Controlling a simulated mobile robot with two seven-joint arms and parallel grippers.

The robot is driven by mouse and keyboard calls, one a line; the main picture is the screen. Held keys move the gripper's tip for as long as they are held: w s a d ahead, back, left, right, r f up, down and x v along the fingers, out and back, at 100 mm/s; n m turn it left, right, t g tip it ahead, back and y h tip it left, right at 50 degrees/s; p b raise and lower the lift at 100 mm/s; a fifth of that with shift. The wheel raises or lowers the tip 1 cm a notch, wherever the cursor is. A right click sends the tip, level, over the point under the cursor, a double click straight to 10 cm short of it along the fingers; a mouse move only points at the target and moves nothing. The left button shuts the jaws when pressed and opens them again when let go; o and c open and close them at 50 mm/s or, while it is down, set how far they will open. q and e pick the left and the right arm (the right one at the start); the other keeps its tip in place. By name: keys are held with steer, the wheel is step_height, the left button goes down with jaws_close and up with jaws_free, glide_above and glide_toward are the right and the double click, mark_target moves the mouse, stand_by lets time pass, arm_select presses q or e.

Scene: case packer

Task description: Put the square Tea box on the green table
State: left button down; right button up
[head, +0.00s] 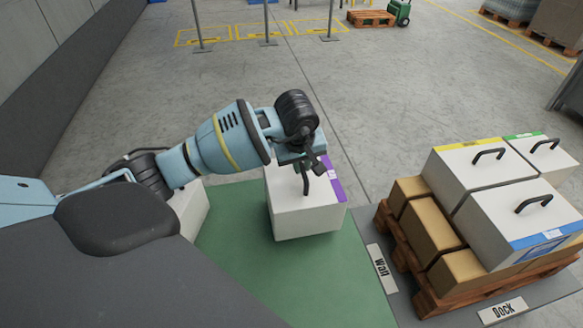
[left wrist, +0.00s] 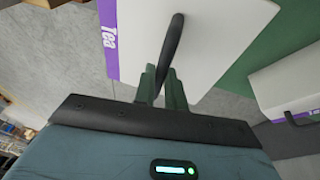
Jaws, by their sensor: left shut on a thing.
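The square Tea box (head: 300,216) is white with a purple stripe along one edge and a black handle on top. In the left wrist view, the Tea box (left wrist: 205,45) shows the word "Tea" on its stripe. My left gripper (head: 305,172) is above it, and its fingers (left wrist: 161,88) are shut on the handle. The box is over the far right part of the green table (head: 290,275) in the head view. I cannot tell for sure whether its bottom touches the surface. My right gripper is not in view.
Another white box (head: 191,208) stands on the green table, partly hidden by my left arm; its handle shows in the left wrist view (left wrist: 300,117).

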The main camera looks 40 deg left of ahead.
mark_target(293, 173)
arm_select(q)
steer(key=shift+w+a, duration=0.15)
steer(key=shift+a, duration=0.85)
steer(key=shift+a, duration=0.5)
steer(key=shift+f, duration=1.7)
steer(key=c, duration=1.5)
jaws_free()
steer(key=shift+f, duration=0.15)
steer(key=shift+o, duration=0.2)
steer(key=p+v, duration=0.1)
steer(key=v, duration=1.1)
